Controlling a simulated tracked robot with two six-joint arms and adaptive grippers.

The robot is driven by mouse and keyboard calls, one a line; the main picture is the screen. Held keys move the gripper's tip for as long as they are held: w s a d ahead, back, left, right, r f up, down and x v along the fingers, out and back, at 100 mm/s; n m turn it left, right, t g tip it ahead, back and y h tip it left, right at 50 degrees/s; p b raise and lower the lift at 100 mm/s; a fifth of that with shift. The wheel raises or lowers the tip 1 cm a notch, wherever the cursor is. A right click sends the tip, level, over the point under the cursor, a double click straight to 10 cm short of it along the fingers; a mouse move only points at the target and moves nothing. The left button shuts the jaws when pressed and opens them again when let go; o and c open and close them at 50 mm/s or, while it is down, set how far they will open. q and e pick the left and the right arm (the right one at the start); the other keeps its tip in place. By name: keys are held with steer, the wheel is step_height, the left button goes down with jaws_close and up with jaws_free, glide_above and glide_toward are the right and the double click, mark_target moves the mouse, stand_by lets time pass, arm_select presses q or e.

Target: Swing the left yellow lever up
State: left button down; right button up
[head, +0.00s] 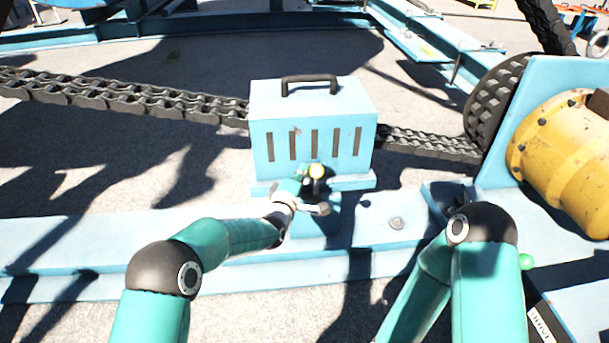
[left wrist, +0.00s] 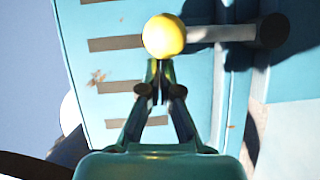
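In the left wrist view the yellow knob (left wrist: 164,36) sits on a light rod that runs right to a dark pivot. My left gripper (head: 308,188) is at the lever; its fingers are partly hard to make out there. In the left wrist view the left gripper (left wrist: 159,65) has its fingertips together with nothing visible between them, right at the knob's lower edge. I cannot tell whether they touch it. My right gripper is out of view.
The blue box (head: 312,110) with a dark handle stands behind the lever, on a blue beam (head: 90,240). A heavy chain (head: 120,98) runs behind it. A yellow motor (head: 565,150) is at right.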

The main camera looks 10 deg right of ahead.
arm_select(q)
steer(key=shift+s+d, duration=0.15)
steer(key=shift+d, duration=0.15)
steer(key=s+a+r+p, duration=0.1)
steer(key=s+a, duration=0.6)
steer(key=a, duration=0.2)
steer(key=shift+s+r, duration=0.2)
steer(key=shift+r, duration=0.05)
stand_by(0.3)
steer(key=shift+a, duration=0.1)
